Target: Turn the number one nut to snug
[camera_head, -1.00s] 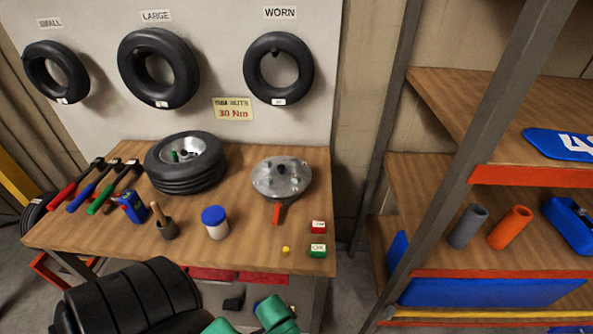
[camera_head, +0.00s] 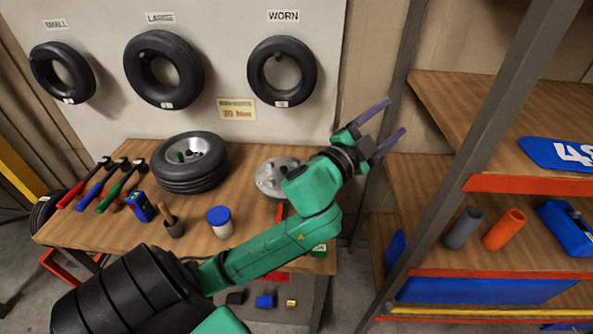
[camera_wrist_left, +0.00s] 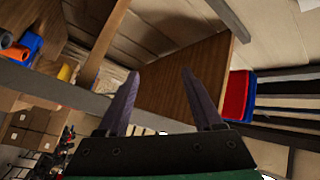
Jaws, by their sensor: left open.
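A metal hub plate (camera_head: 266,178) sits on the right part of the wooden bench, partly hidden behind my left arm. I cannot make out a number one nut on it. A black tyre with a silver rim (camera_head: 191,163) lies flat to its left. Red, blue and green wrench-like tools (camera_head: 97,184) lie at the bench's left side. My left gripper (camera_head: 390,122) is open and empty, raised right of the hub plate in front of the shelf post. Its two fingers also show apart in the left wrist view (camera_wrist_left: 160,95). My right gripper is not in view.
A blue-lidded jar (camera_head: 219,222), a brush pot (camera_head: 171,225) and a blue device (camera_head: 139,206) stand near the bench front. A grey shelf post (camera_head: 445,160) and shelves with grey and orange tubes (camera_head: 504,230) are close on the right.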

